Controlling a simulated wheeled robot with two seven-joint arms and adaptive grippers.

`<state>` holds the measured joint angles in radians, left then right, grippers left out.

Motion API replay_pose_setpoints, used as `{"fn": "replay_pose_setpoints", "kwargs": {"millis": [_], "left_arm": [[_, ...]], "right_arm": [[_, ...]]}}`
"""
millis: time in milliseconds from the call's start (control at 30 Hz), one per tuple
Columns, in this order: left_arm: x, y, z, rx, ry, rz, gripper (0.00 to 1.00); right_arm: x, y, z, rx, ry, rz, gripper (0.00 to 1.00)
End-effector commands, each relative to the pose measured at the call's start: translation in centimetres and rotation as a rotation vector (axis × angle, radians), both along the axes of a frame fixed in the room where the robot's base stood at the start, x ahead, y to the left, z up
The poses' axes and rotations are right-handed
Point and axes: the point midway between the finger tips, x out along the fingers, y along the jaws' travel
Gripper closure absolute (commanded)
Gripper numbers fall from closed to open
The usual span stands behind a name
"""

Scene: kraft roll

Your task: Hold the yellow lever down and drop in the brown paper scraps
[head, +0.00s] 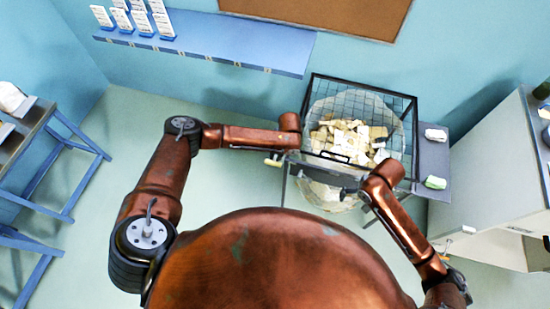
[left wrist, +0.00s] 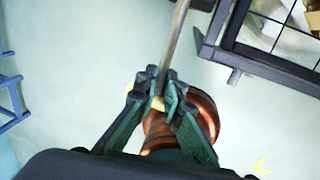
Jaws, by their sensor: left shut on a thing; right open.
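A black wire-mesh bin (head: 402,108) with a clear liner holds a heap of pale tan and whitish paper scraps (head: 345,137). My left gripper (head: 274,160) is at the bin's near left corner. In the left wrist view my left gripper (left wrist: 166,92) is shut on a grey lever bar (left wrist: 178,40) near its yellowish end (left wrist: 157,103). My right gripper (head: 345,180) is at the bin's near side, partly hidden by its own wrist. It is open, and I see nothing held in it.
A grey side shelf (head: 433,160) right of the bin bears a white bundle (head: 436,135) and a green-and-white one (head: 435,182). A white cabinet (head: 500,170) stands at right. A blue-legged table (head: 35,125) is at left. Floor between is clear.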

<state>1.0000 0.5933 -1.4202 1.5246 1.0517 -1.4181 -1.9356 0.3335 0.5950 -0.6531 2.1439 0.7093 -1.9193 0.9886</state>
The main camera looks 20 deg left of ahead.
Motion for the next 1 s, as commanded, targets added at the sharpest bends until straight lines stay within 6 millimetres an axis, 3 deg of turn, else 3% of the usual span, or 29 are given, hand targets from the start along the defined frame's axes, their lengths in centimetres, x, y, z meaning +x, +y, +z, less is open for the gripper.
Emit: {"fn": "replay_pose_setpoints", "kwargs": {"millis": [300, 333, 600, 867, 1000], "left_arm": [[0.55, -0.58, 0.54, -0.012, -0.015, -0.005, 1.0], [0.56, -0.57, 0.56, -0.011, -0.015, -0.005, 0.9], [0.36, -0.25, 0.39, -0.006, -0.01, -0.001, 0.72], [0.26, -0.1, 0.35, -0.003, -0.007, 0.001, 0.72], [0.36, -0.3, 1.27, -0.004, -0.009, -0.001, 0.72]], "right_arm": [[0.0, 0.0, -0.01, 0.0, 0.0, 0.0, 0.04], [0.0, 0.0, -0.01, 0.0, 0.0, 0.0, 0.04], [0.03, 0.02, -0.01, 0.0, 0.0, 0.001, 0.04], [0.03, 0.01, 0.0, 0.0, 0.0, 0.001, 0.04], [-0.01, -0.01, -0.01, 0.0, 0.0, 0.0, 0.04]]}}
